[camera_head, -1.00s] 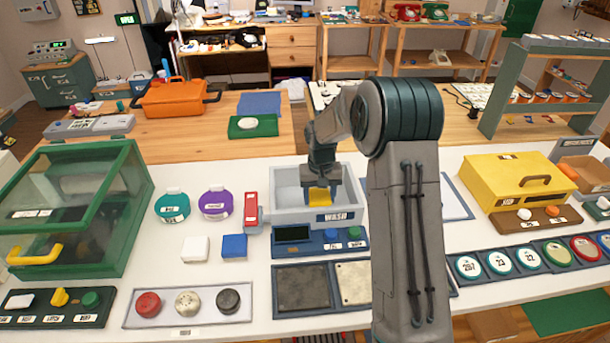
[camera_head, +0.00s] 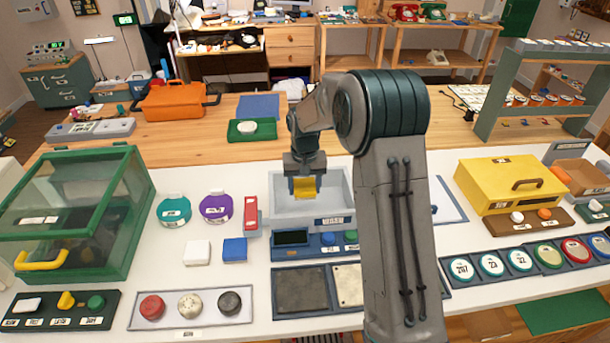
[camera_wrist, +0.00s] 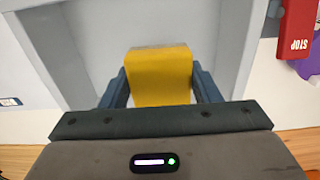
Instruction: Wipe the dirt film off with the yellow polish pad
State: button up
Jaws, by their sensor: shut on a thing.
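My gripper (camera_head: 304,187) is shut on the yellow polish pad (camera_head: 304,190) and holds it over the grey wash basin (camera_head: 330,211), near its left half. In the wrist view the pad (camera_wrist: 159,76) sits between the two blue fingers, with the pale basin walls around it. A dark square plate (camera_head: 300,290) and a pale speckled plate (camera_head: 348,284) lie in a tray in front of the basin; my arm hides the tray's right part. I cannot tell for sure which surface bears the dirt film.
A red stop lever (camera_head: 250,212) stands left of the basin, and a blue button panel (camera_head: 290,250) lies in front. White (camera_head: 197,252) and blue (camera_head: 234,249) blocks lie further left. A green glass case (camera_head: 110,220) and a yellow box (camera_head: 505,185) flank the bench.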

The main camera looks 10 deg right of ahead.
jog(key=shift+r+p, duration=0.45)
jog(key=shift+r, duration=0.6)
